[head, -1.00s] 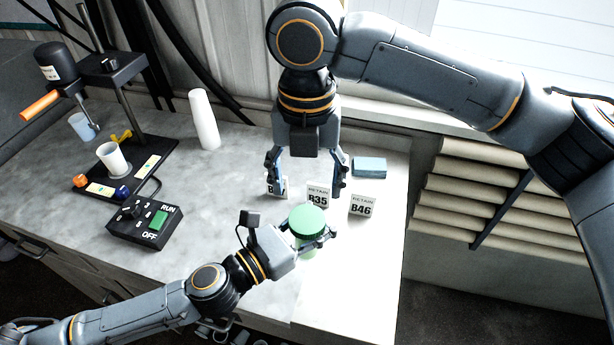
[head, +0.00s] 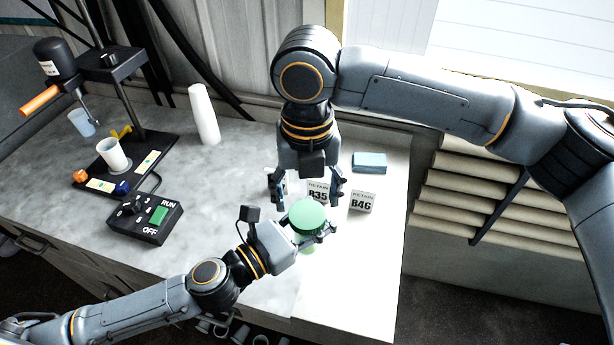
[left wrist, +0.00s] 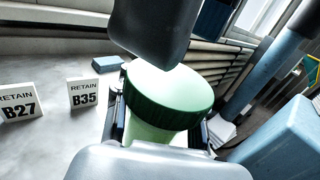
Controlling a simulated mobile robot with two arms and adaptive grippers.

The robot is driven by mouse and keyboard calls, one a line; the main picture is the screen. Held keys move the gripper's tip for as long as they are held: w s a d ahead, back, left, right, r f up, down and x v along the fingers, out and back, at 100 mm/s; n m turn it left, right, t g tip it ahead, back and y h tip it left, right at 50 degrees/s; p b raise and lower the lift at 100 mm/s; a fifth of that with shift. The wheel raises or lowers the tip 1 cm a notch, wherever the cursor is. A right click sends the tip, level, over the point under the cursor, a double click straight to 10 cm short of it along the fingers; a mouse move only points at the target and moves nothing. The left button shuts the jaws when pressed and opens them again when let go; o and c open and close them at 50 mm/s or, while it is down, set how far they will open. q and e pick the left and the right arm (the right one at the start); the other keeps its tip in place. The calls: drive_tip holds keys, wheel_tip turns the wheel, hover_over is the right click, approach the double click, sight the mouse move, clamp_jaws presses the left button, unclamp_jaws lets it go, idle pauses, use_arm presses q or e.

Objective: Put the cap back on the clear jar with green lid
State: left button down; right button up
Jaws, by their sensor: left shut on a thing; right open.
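The clear jar (left wrist: 152,132) has greenish contents and carries a green lid (head: 307,217) on its top. In the left wrist view the lid (left wrist: 165,98) covers the jar's mouth; I cannot tell whether it is screwed down. My left gripper (head: 314,238) is shut around the jar below the lid, and its fingers hide part of the jar. My right gripper (head: 307,198) is open and empty, pointing down just behind the lid in the head view. In the left wrist view a dark part of it hangs close above the lid.
Retain cards B35 (head: 318,192) and B46 (head: 361,201) stand behind the jar, near a blue block (head: 369,162). A white roll (head: 204,114), a control box (head: 145,219) and the disperser stand (head: 130,160) are at left. The counter's right edge is near.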

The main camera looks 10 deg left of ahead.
sight(307, 214)
drive_tip(key=shift+f, duration=1.7)
drive_tip(key=c, duration=1)
drive_tip(key=m, duration=0.4)
drive_tip(key=shift+m, duration=0.3)
drive_tip(key=m, duration=1.2)
drive_tip(key=shift+m, duration=0.3)
drive_tip(key=m, duration=0.5)
drive_tip(key=shift+m, duration=0.3)
